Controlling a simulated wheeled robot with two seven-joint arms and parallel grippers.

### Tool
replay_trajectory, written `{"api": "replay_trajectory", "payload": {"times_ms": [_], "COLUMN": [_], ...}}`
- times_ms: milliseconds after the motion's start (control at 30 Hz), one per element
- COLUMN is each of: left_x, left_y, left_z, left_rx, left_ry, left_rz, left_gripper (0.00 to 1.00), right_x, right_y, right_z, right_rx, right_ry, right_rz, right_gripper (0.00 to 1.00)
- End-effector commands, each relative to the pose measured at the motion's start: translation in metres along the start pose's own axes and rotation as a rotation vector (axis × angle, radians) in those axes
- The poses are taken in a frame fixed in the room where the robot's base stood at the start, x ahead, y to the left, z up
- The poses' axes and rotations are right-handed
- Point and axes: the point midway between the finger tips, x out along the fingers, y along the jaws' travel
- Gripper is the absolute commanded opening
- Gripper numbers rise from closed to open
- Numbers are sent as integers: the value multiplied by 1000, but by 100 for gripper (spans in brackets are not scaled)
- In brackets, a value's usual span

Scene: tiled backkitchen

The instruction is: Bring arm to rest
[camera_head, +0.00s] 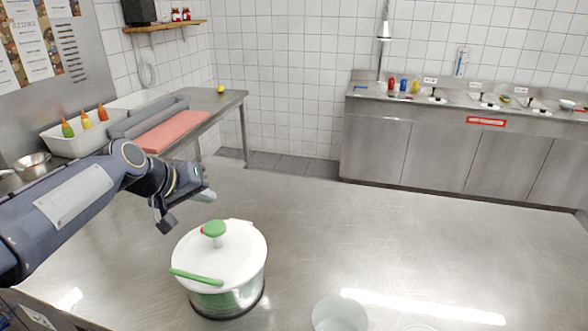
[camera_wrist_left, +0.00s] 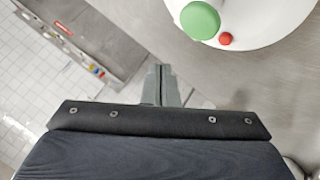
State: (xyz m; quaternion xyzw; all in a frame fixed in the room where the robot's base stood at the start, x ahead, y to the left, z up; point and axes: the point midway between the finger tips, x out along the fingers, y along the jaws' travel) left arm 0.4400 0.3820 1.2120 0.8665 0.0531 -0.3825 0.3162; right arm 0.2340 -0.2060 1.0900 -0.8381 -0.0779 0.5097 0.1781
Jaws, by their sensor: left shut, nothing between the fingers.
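My left arm (camera_head: 85,195) comes in from the left, over the steel table. My left gripper (camera_head: 207,196) is above the table, behind the white salad spinner (camera_head: 240,245) and apart from it. In the left wrist view the two fingers (camera_wrist_left: 161,75) are together with nothing between them. The spinner has a white lid, a green knob, a small red button and a green handle; part of its lid and its green knob also show in the left wrist view (camera_wrist_left: 200,20). My right gripper is in neither view.
The steel table (camera_head: 420,230) is mostly clear to the right. A translucent round container (camera_head: 339,314) stands at its front edge. At the back left, a side counter holds a red cutting board (camera_head: 163,131) and bins with bottles. A steel counter (camera_head: 450,140) lines the far wall.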

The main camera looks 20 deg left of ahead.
Motion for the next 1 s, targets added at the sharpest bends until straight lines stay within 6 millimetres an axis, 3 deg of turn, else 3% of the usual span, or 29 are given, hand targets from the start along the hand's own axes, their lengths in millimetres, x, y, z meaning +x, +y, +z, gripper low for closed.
{"api": "replay_trajectory", "payload": {"times_ms": [133, 233, 400, 500, 633, 700, 800, 1000], "left_x": [-2, -8, -25, -31, -34, -34, -33, -33], "left_y": [2, 10, 26, 26, 17, 13, 9, 9], "left_z": [7, 39, 142, 204, 262, 282, 294, 295], "left_rx": [5, 32, 141, 217, 294, 320, 338, 340], "left_ry": [-9, -46, -160, -223, -280, -298, -311, -314], "left_rz": [5, 27, 67, 69, 54, 46, 39, 38], "left_gripper": [0, 0, 0, 0, 0, 0, 0, 0], "right_x": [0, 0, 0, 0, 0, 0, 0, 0], "right_y": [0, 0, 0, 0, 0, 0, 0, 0], "right_z": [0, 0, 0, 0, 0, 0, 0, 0], "right_rx": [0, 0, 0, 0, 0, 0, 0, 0], "right_ry": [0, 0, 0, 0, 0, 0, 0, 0], "right_rz": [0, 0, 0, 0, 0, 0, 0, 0], "right_gripper": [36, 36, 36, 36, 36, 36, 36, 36]}}
